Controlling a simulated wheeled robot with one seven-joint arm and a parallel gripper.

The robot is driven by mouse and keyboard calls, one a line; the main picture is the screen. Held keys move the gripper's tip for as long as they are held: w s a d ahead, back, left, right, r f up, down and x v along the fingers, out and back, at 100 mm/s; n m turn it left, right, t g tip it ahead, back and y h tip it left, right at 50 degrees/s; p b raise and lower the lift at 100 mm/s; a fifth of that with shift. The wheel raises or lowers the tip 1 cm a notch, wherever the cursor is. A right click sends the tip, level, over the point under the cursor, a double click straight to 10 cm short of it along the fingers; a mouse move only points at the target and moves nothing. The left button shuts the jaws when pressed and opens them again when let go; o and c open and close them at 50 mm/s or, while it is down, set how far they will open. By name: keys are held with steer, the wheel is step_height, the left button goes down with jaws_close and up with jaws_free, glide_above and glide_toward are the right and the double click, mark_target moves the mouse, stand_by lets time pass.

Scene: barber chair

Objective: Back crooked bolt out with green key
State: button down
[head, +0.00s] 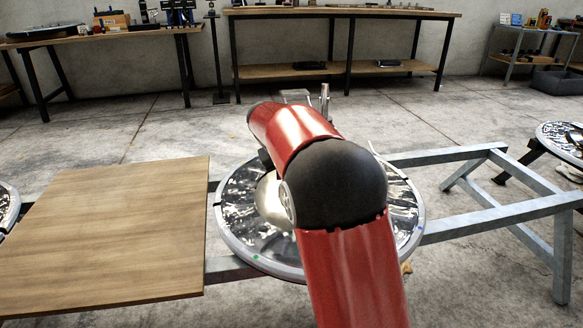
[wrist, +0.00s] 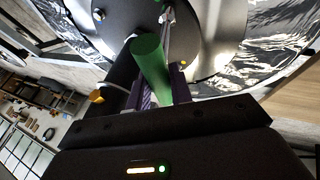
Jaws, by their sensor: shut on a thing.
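My gripper (wrist: 157,85) is shut on the green key (wrist: 150,65), a green cylindrical handle held between its fingers. A thin silver shaft (wrist: 168,22) shows near the far end of the handle, over a dark round plate (wrist: 120,14). I cannot tell whether it touches a bolt. The crooked bolt cannot be made out in either view. The round, foil-covered chair base (head: 240,205) lies in the middle of the head view, with a bright rim and a small green mark (head: 254,257). My red arm reaches over it and hides my gripper there.
A wooden board (head: 105,235) lies left of the base on a grey metal frame (head: 495,215), which runs on to the right. Another round base (head: 562,142) stands at far right. Workbenches (head: 340,12) line the back wall. Bare concrete floor lies between.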

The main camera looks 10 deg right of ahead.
steer(key=shift+r+n+y+p, duration=0.15)
steer(key=shift+n+y+p, duration=0.15)
steer(key=shift+n+p, duration=0.6)
steer(key=shift+n+y+p, duration=0.5)
steer(key=shift+n+p, duration=0.2)
steer(key=shift+n, duration=0.7)
steer(key=shift+n+t+p, duration=0.3)
steer(key=shift+p, duration=0.2)
steer(key=shift+s+n+y+p, duration=0.1)
steer(key=shift+n+y+p, duration=0.4)
steer(key=shift+n+p, duration=0.15)
steer(key=shift+s+n+y+p, duration=0.1)
steer(key=shift+n+y+p, duration=0.4)
steer(key=shift+n+p, duration=0.7)
steer(key=shift+a+n, duration=0.1)
steer(key=shift+n, duration=0.15)
